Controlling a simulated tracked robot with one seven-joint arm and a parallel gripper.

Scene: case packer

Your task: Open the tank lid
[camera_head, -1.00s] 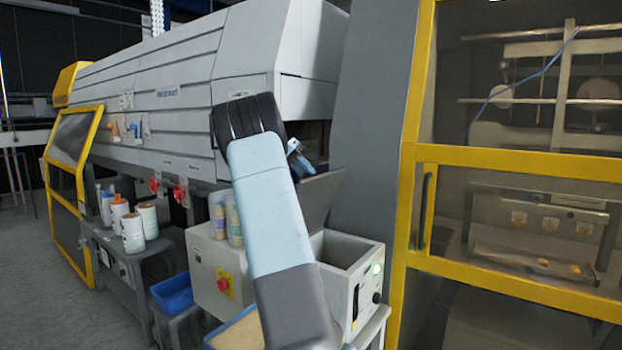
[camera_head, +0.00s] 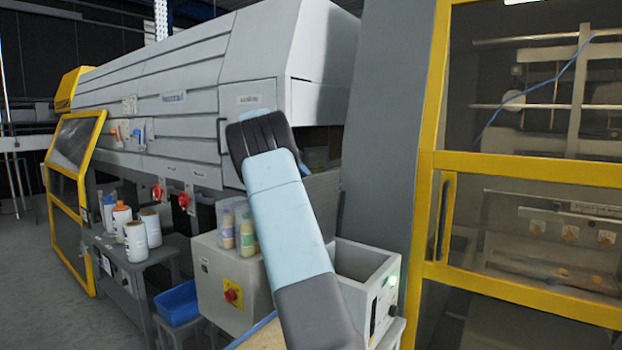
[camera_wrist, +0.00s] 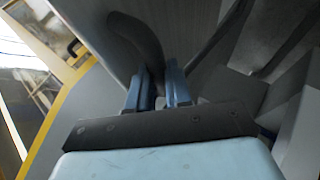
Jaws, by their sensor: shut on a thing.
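The tank (camera_head: 365,265) is a pale grey box with an open top, right of my arm in the head view. Its grey lid (camera_head: 322,200) stands raised and steep above the box, partly hidden behind my arm. In the wrist view, my gripper (camera_wrist: 158,88) has its two blue fingers close together around a dark curved handle (camera_wrist: 146,38), which I take to be the lid's. The head view hides the fingers behind my arm.
A yellow-framed guard door (camera_head: 440,215) and a grey column (camera_head: 385,130) stand close on the right. The large grey machine (camera_head: 190,110) is behind. A control box (camera_head: 228,285), a blue bin (camera_head: 178,303) and bottles (camera_head: 137,243) are on the left.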

